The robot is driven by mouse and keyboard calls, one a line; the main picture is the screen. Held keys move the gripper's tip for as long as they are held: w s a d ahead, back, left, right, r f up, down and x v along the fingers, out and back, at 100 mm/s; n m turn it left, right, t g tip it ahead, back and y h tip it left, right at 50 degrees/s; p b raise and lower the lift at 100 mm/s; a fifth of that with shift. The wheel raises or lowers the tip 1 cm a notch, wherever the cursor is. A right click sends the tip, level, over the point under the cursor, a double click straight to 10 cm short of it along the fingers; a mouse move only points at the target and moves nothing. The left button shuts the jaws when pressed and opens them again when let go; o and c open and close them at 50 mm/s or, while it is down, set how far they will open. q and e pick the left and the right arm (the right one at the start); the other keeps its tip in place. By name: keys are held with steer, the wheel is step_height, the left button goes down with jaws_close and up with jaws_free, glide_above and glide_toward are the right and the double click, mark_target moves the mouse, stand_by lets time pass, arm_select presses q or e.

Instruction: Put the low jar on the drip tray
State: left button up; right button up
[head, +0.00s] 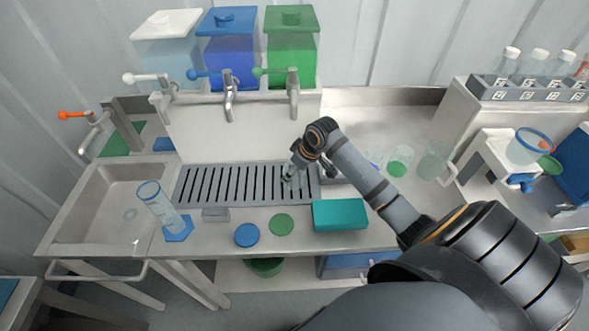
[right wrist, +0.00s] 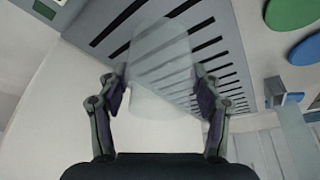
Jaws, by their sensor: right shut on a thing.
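The low jar (right wrist: 160,60) is a clear, faintly visible vessel in the right wrist view. It sits between the two fingers of my right gripper (right wrist: 161,95), which is shut on it. The slotted grey drip tray (head: 232,184) lies on the counter below the taps in the head view, and its slots show behind the jar in the right wrist view (right wrist: 205,50). In the head view my right gripper (head: 291,178) is over the right part of the tray. The jar is hard to make out there, and I cannot tell whether its base touches the tray. My left gripper is not in view.
Metal taps (head: 229,103) hang above the tray's back. A tall clear vessel (head: 160,206) stands at the left by the sink (head: 113,211). A blue disc (head: 246,235), a green disc (head: 281,224) and a teal box (head: 339,215) lie in front. Clear vessels (head: 433,162) stand right.

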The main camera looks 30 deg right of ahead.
steer(key=shift+f, duration=0.15)
steer(key=o, duration=1.1)
steer(key=shift+o, duration=0.2)
steer(key=v, duration=1.2)
steer(key=shift+r, duration=0.2)
